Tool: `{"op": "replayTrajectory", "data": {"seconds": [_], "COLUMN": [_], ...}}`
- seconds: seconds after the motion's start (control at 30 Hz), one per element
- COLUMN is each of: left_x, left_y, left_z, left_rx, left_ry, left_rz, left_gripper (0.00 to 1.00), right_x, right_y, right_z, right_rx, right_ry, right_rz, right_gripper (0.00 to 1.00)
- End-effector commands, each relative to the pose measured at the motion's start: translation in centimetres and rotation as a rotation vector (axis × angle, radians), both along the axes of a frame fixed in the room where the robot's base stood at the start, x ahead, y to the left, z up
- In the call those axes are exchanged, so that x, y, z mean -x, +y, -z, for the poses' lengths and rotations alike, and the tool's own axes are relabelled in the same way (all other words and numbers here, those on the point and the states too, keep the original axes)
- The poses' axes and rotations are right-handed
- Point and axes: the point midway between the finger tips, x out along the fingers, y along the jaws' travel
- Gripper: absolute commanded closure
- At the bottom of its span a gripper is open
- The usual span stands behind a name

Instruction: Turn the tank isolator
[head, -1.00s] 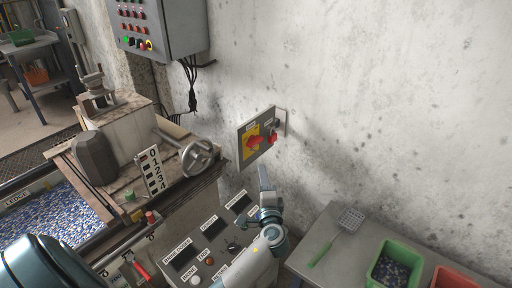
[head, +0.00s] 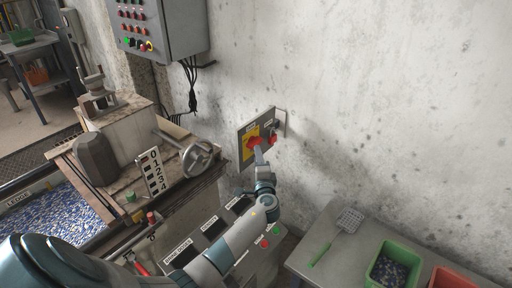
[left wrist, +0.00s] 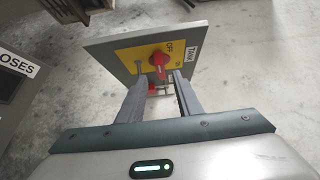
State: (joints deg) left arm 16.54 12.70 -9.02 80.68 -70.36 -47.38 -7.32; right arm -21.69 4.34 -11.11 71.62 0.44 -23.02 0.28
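The tank isolator is a red rotary knob (head: 254,142) on a yellow plate, fixed to a grey wall panel (head: 246,160). In the left wrist view the knob (left wrist: 158,61) sits under the word OFF, beside a label reading TANK (left wrist: 193,57). My left gripper (head: 259,152) reaches up to the panel from below. In the left wrist view its two fingers (left wrist: 159,74) are apart, with the knob showing between and just beyond their tips. I cannot tell whether they touch it. My right gripper is not in view.
A second red control (head: 273,138) sits right of the knob on the panel. A labelled console (head: 210,232) lies under my left arm. A handwheel (head: 197,159) stands left of the panel.

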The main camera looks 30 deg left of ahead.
Motion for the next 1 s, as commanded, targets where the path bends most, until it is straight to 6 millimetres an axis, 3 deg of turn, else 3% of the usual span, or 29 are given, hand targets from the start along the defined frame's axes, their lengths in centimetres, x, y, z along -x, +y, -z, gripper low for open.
{"op": "replayTrajectory", "data": {"seconds": [0.33, 0.83, 0.97, 1.0], "left_x": [-3.8, -4.7, -4.6, -4.6], "left_y": [3.3, 4.0, 4.0, 4.0], "left_z": [-0.1, 0.0, 0.0, 0.0], "left_rx": [-0.001, 0.001, 0.001, 0.001], "left_ry": [-0.001, -0.001, -0.001, -0.001], "left_rz": [-0.001, 0.0, 0.0, 0.0], "left_gripper": [0.68, 0.68, 0.97, 1.0], "right_x": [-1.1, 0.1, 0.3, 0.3], "right_y": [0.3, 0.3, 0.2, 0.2], "right_z": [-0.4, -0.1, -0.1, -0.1], "right_rx": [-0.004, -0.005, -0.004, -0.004], "right_ry": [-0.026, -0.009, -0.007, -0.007], "right_rz": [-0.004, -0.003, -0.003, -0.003], "right_gripper": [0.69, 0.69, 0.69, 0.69]}}
